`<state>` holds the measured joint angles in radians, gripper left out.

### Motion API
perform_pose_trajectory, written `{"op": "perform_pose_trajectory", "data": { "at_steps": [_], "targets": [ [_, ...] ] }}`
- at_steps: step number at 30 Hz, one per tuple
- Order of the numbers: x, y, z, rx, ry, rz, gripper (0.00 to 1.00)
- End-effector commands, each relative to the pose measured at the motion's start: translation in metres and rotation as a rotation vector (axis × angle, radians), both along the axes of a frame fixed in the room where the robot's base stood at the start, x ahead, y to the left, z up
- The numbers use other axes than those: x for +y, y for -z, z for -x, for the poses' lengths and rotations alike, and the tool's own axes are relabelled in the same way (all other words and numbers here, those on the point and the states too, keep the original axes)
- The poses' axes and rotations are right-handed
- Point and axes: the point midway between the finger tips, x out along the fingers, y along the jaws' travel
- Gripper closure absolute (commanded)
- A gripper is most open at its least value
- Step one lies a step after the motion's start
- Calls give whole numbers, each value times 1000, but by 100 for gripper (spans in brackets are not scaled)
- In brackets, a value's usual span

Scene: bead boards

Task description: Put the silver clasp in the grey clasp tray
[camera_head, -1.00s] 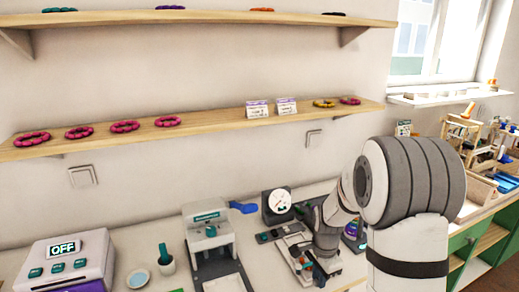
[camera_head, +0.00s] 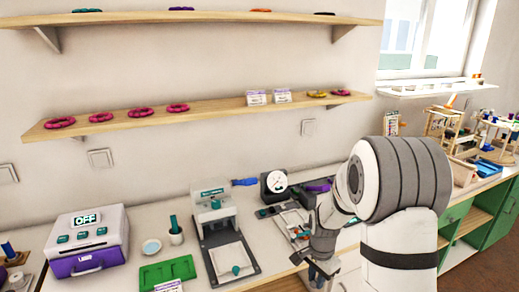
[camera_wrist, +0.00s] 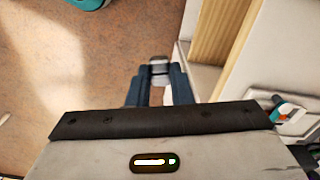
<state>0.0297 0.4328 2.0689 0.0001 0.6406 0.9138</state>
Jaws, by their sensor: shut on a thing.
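My gripper (camera_head: 318,277) is low in the head view, by the counter's front edge. In the wrist view its two dark blue fingers (camera_wrist: 158,88) are closed on a small silver-grey piece, which looks like the silver clasp (camera_wrist: 158,70). The clasp sticks out past the fingertips, with brown floor below it. In the head view I cannot make out the clasp. I cannot tell for sure which thing is the grey clasp tray; my arm covers part of the counter there.
A press-like machine (camera_head: 213,208) with a pale plate, a round dial device (camera_head: 275,184), a green tray (camera_head: 167,273) and a purple-and-white box (camera_head: 88,240) stand on the counter. Shelves (camera_head: 200,112) run along the wall.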

Motion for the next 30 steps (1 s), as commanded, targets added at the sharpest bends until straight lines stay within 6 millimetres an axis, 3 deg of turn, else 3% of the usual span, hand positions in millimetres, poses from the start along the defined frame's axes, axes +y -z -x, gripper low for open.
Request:
{"op": "perform_pose_trajectory", "data": {
  "at_steps": [8,18,30],
  "targets": [
    [6,25,-2,1,-313,-1,100],
    [14,65,-4,1,-828,-4,100],
    [19,73,-4,0,-955,-3,100]
  ]
}}
